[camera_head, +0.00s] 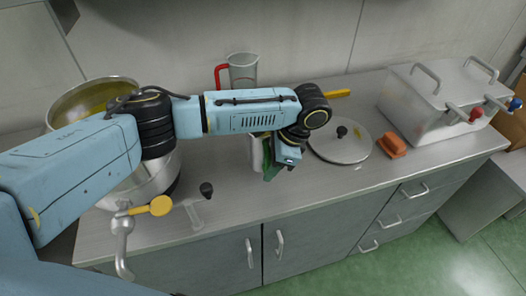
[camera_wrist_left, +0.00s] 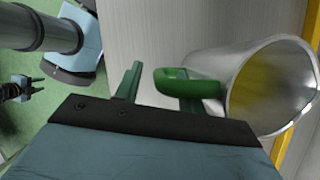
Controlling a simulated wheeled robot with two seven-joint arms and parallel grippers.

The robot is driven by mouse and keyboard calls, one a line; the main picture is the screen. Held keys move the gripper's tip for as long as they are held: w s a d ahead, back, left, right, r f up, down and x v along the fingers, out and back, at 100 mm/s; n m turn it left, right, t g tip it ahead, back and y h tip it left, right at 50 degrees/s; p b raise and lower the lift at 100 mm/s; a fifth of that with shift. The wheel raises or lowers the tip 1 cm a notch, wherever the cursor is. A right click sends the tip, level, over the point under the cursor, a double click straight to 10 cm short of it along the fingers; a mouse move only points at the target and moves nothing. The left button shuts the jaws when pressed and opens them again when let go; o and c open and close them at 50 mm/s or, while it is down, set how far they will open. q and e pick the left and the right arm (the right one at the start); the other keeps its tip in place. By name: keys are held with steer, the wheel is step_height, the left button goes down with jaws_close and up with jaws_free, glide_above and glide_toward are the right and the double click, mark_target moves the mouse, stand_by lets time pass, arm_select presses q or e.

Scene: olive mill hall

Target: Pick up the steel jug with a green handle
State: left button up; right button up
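The steel jug (camera_wrist_left: 275,85) shows in the left wrist view at the right, its round mouth towards the camera and yellowish inside. Its green handle (camera_wrist_left: 178,82) curves out to the left. My left gripper (camera_wrist_left: 158,92) is open. The handle's outer end lies between its fingers; I cannot tell whether they touch it. In the head view the left gripper (camera_head: 272,170) hangs over the counter, and my arm and gripper hide most of the jug (camera_head: 256,152). My right gripper (camera_wrist_left: 22,88) seems to show small at the left edge of the wrist view, empty with prongs apart.
On the counter (camera_head: 240,205), a clear jug with a red handle (camera_head: 243,70) stands behind my arm. A large steel pot (camera_head: 95,95) with a tap is left. A round lid (camera_head: 340,147), an orange block (camera_head: 391,145) and a steel box (camera_head: 430,100) are right. The front middle is fairly clear.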

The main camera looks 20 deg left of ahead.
arm_select(q)
jaws_close()
steer(key=shift+r, duration=0.15)
stand_by(0.5)
